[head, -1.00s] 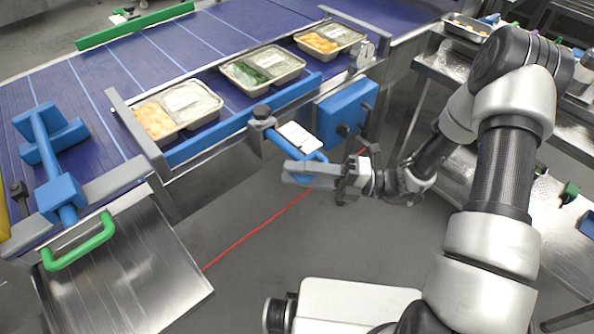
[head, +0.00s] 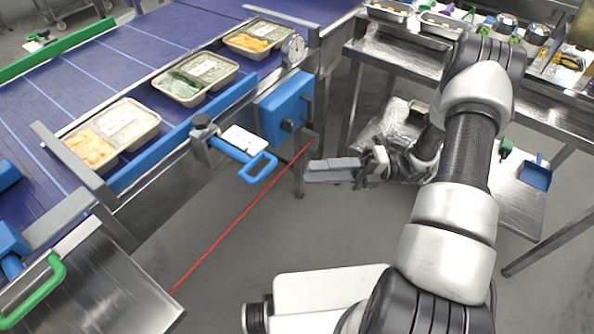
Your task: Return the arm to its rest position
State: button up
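My gripper (head: 310,170) hangs in free space over the floor, right of the conveyor. Its two grey fingers point left and lie close together in this view, so I cannot tell whether they are open or shut. No object shows in them. My arm reaches down to it from the right side of the head view. A blue loop handle (head: 262,168) on a lever sticks out from the conveyor's side, left of my gripper and apart from it.
Trays of food (head: 195,78) sit along the near edge of the blue conveyor (head: 120,60). A blue box (head: 285,105) is fixed on its side. A steel table (head: 400,65) with containers and a lower shelf stands at right. A metal chute (head: 95,285) is at lower left.

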jog(key=shift+d, duration=0.55)
